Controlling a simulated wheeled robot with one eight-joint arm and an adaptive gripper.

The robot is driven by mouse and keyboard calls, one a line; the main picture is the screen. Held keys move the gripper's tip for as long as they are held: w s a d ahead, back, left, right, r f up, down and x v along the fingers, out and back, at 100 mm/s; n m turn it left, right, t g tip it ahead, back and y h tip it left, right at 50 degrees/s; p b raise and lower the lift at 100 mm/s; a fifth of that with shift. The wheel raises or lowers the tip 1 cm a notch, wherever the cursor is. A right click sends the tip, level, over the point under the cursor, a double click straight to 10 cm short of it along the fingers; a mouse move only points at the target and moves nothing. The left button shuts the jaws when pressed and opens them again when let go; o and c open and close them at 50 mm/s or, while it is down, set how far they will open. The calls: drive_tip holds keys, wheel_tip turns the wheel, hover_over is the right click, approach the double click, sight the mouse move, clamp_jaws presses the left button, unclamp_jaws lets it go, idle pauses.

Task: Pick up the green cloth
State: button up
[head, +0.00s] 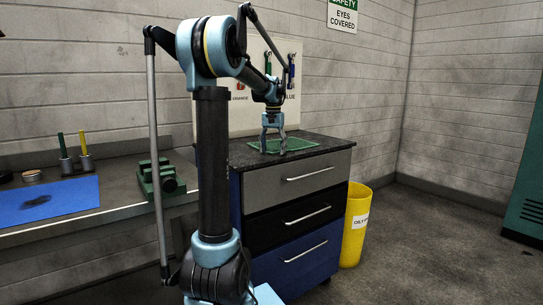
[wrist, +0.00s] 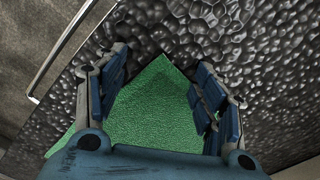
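The green cloth (head: 297,145) lies on the dark top of a drawer cabinet in the head view. In the wrist view the green cloth (wrist: 150,105) fills the space between and below the fingers, with what looks like a fold or peak near its middle. My gripper (head: 272,150) points down over the cloth, and its fingertips look at or close to the cloth's surface. In the wrist view my gripper (wrist: 163,85) is open, with its two blue-padded fingers apart on either side of the cloth. Whether the fingertips touch the cloth cannot be told.
The cabinet (head: 300,178) has drawers with bar handles. A yellow bin (head: 354,230) stands to its right. A workbench at left carries a blue mat (head: 65,200), a green vise (head: 160,178) and pen holders (head: 86,161). A tool board (head: 240,110) is on the wall behind.

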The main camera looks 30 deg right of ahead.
drive_tip(key=c, duration=0.6)
drive_tip(key=shift+r, duration=0.15)
drive_tip(key=shift+c, duration=0.6)
wheel_tip(320, 180, up, 10)
drive_tip(key=shift+r, duration=0.25)
clamp_jaws()
drive_tip(key=shift+r, duration=0.6)
wheel_tip(320, 180, up, 27)
